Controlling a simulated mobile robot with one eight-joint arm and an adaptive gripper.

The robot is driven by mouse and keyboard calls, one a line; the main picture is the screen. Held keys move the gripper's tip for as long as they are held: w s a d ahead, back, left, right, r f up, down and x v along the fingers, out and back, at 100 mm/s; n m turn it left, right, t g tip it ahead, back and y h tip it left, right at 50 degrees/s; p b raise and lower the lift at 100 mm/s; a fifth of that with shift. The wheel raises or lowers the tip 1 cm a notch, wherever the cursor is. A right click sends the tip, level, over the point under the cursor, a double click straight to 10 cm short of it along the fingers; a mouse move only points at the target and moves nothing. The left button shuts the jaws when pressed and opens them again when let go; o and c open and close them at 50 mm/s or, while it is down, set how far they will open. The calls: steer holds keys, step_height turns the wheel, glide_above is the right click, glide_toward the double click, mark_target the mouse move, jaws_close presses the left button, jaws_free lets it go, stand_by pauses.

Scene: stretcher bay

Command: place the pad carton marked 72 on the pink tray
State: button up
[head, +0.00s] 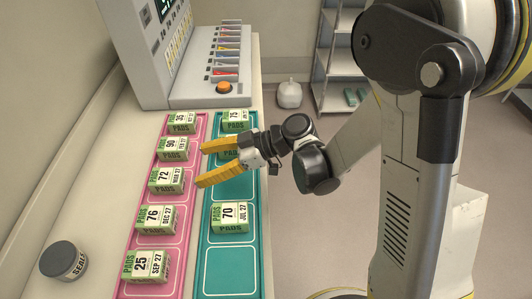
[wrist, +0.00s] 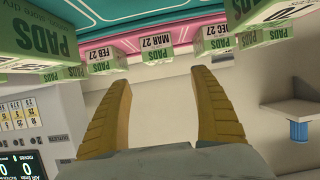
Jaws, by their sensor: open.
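The pad carton marked 72 (head: 167,181), white and green and labelled MAR 27, lies in the middle compartment of the pink tray (head: 124,290). In the wrist view the MAR 27 carton (wrist: 160,50) shows beyond the space between my fingers. My gripper (head: 201,165) is open, its two yellow fingers pointing left towards the pink tray. It is just right of the 72 carton, over the teal tray, and apart from the carton. In the wrist view nothing is between the fingers (wrist: 162,75).
Cartons 90 (head: 172,149) and 76 (head: 155,218) flank the 72. Cartons 35 (head: 180,122) and 25 (head: 146,265) are at the pink tray's ends. The teal tray (head: 232,285) holds 75 (head: 235,119), 70 (head: 230,217) and one carton partly behind my gripper. A jar (head: 63,262) stands left.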

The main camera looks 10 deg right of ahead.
steer(key=shift+w+d+r+m, duration=0.1)
steer(key=shift+d+r+m, duration=0.05)
steer(key=shift+d+m, duration=0.15)
steer(key=s+d+r+m+t+h, duration=0.2)
steer(key=s+d+m+h, duration=0.1)
steer(key=d, duration=0.6)
steer(key=s+d+r+m+t+h, duration=0.2)
steer(key=s+d+r+m+h, duration=0.1)
steer(key=d+m+h, duration=0.3)
steer(key=s+d+r+m+t+h, duration=0.2)
steer(key=d+m, duration=0.5)
steer(key=d, duration=0.5)
steer(key=s+h, duration=0.1)
steer(key=h, duration=0.1)
steer(key=shift+s+d+r+h, duration=0.3)
steer(key=shift+s+d+r, duration=0.05)
steer(key=shift+s, duration=0.05)
